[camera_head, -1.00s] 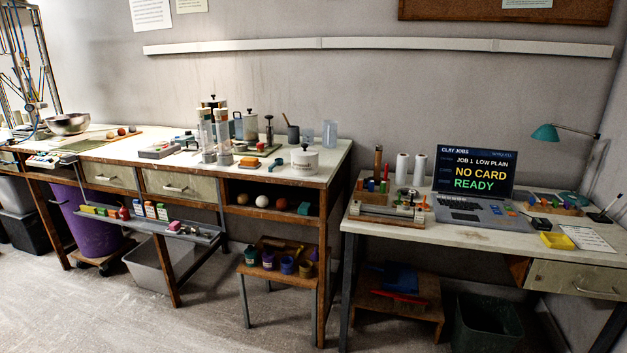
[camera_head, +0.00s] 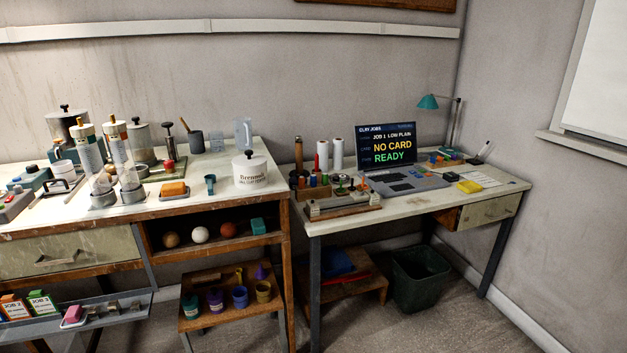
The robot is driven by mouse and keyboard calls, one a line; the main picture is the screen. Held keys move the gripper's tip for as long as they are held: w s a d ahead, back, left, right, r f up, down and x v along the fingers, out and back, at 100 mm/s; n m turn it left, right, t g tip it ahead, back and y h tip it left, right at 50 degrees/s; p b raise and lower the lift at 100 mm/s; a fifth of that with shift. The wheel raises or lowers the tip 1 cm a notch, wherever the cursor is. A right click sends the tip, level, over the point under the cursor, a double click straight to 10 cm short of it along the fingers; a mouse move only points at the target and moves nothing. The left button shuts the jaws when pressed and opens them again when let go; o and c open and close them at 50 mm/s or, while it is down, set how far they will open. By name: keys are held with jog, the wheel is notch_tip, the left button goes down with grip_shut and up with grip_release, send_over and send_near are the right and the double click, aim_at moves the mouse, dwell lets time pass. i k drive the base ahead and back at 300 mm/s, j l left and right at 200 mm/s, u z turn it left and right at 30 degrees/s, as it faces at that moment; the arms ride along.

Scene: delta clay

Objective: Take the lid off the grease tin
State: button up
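I cannot tell for sure which container is the grease tin. A white round tub (camera_head: 250,178) with a lid and dark knob stands at the right end of the long workbench. Its lettering is too small to read fully. Several small coloured pots stand on the low stool under the bench, among them a teal pot (camera_head: 191,306), a purple pot (camera_head: 215,300), a blue pot (camera_head: 240,297) and a yellowish pot (camera_head: 263,292). Whether these have lids is too small to tell. My gripper is not in view.
The long workbench (camera_head: 150,207) carries canisters, cylinders and a blue-grey scoop (camera_head: 210,184). The floor at front right is clear.

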aim_at(293, 180)
jog(key=u, duration=0.3)
jog(key=i, duration=0.4)
jog(key=i+l+u, duration=0.3)
jog(key=i+l, duration=0.15)
jog(key=i, duration=0.35)
jog(key=i+l+u, duration=0.25)
jog(key=i+l, duration=0.4)
jog(key=i, duration=0.05)
